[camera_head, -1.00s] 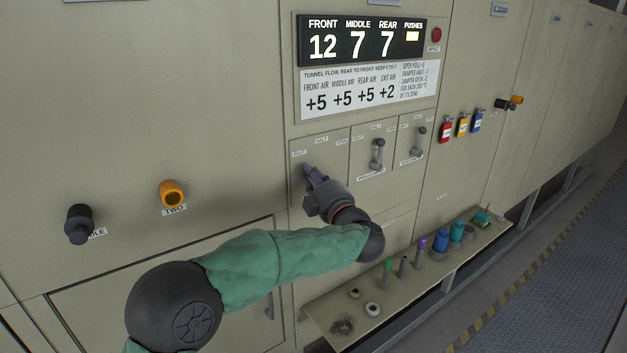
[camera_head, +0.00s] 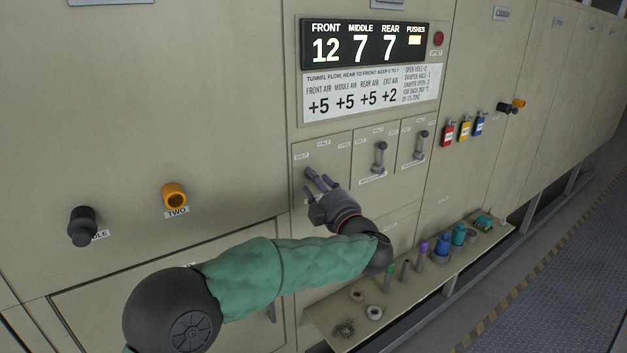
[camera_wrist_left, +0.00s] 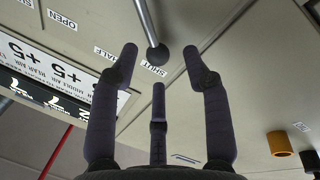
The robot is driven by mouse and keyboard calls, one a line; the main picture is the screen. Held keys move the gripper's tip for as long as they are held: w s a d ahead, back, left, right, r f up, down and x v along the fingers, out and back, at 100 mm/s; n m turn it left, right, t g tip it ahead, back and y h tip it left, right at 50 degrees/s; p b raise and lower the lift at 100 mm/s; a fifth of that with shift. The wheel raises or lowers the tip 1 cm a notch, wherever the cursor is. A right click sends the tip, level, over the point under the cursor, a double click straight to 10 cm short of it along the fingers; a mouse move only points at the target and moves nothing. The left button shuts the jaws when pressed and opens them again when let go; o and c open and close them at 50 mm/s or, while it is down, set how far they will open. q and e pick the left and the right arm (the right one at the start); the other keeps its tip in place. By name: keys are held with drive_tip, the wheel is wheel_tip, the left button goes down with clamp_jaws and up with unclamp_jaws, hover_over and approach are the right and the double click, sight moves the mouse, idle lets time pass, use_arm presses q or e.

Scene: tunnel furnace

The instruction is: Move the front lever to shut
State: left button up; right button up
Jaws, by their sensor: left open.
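The front lever is a grey rod with a dark round knob (camera_wrist_left: 157,55), seen close in the left wrist view. Its knob is right beside the SHUT label (camera_wrist_left: 153,68), away from the HALF (camera_wrist_left: 103,52) and OPEN (camera_wrist_left: 62,20) labels. My left gripper (camera_head: 318,181) is at the front lever's panel, the leftmost of three under the display. Its dark fingers (camera_wrist_left: 160,65) are spread open around the knob's sides in the wrist view, with gaps between them and the knob. In the head view the fingers partly hide the lever. My right gripper is not in view.
The middle lever (camera_head: 380,155) and rear lever (camera_head: 421,143) stand to the right. The display (camera_head: 365,44) reads FRONT 12, MIDDLE 7, REAR 7. A shelf (camera_head: 400,305) with several small items juts out below. An orange knob (camera_head: 174,195) is left of my gripper.

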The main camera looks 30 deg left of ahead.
use_arm(q)
drive_tip(key=v, duration=1)
drive_tip(key=shift+s, duration=0.1)
